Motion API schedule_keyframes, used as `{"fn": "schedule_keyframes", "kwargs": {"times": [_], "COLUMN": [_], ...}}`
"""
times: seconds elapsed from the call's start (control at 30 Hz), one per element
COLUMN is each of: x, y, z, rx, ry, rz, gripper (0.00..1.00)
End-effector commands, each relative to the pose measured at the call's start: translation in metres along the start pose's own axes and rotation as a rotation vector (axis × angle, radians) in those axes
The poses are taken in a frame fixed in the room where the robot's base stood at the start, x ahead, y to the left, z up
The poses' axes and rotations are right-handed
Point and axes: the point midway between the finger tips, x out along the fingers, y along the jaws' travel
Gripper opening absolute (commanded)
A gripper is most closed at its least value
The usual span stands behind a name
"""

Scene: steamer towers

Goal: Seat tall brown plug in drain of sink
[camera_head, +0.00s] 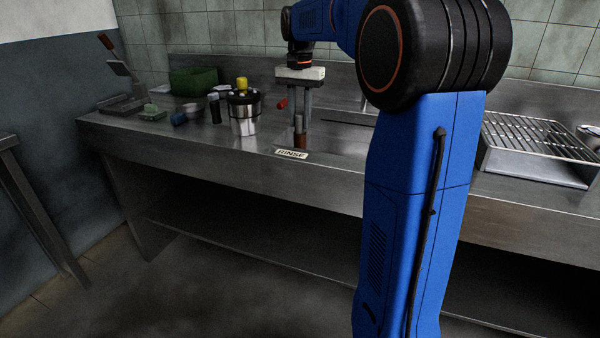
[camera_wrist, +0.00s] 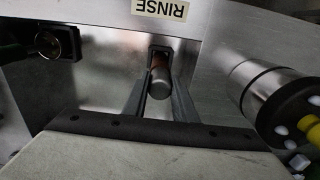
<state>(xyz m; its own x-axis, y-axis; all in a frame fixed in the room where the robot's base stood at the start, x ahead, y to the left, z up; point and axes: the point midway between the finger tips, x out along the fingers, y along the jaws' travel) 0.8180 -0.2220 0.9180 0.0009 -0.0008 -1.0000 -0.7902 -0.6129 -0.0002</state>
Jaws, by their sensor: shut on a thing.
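The tall brown plug (camera_head: 300,140) is upright between the fingertips of my gripper (camera_head: 300,130), just behind the RINSE label at the counter's front edge. In the wrist view my gripper (camera_wrist: 160,62) is shut on the plug (camera_wrist: 159,80), whose greyish end points toward the camera. I cannot tell whether the plug's lower end touches anything. The sink (camera_head: 340,140) lies around and to the right of the gripper, partly hidden by my arm. I cannot make out the drain for certain in either view.
A steel canister with a black top and yellow knob (camera_head: 244,112) stands close left of the gripper; it also shows in the wrist view (camera_wrist: 262,88). A green bin (camera_head: 194,80) and small items stand further left. A wire rack (camera_head: 528,135) is at right.

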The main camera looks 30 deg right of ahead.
Motion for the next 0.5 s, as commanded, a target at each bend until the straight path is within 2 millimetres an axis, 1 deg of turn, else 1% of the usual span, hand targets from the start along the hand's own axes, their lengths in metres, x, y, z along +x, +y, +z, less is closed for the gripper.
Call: {"fn": "schedule_keyframes", "kwargs": {"times": [0.5], "x": [0.0050], "y": [0.0000], "z": [0.0001], "rx": [0.000], "ry": [0.000], "rz": [0.000], "gripper": [0.00]}}
